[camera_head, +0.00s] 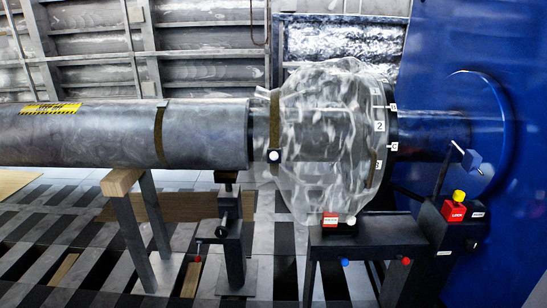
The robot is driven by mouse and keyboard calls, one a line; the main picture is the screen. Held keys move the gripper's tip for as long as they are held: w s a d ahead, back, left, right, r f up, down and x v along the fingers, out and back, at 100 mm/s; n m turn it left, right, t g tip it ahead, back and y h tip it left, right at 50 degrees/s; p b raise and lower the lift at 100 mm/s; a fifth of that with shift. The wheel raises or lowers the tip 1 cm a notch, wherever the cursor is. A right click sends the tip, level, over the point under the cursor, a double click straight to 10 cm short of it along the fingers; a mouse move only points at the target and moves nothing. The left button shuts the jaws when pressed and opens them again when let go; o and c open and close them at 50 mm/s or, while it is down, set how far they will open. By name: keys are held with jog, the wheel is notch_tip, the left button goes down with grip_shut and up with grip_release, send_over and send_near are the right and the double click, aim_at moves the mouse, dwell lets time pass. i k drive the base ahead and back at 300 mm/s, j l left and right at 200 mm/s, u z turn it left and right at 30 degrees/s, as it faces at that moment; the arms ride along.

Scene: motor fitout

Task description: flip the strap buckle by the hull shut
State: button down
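A large grey tube (100,136) runs across the left, narrowing into a crinkled clear plastic cover (325,140). A brown strap (274,105) goes around the narrow neck beside the cover. A small dark buckle with a white round face (273,156) sits on this strap; whether it is open or shut I cannot tell. My gripper is not in view.
A black bench (370,238) carries a red-and-white labelled block (330,220). A red box with a yellow button (455,210) stands at its right. A wood-topped trestle (122,182) and a dark screw stand (231,240) are under the tube. The slatted floor has gaps.

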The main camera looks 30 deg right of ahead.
aim_at(274, 155)
jog(key=i+l, duration=0.1)
jog(key=i, duration=0.35)
jog(key=i+l+z, duration=0.1)
jog(key=i, duration=0.35)
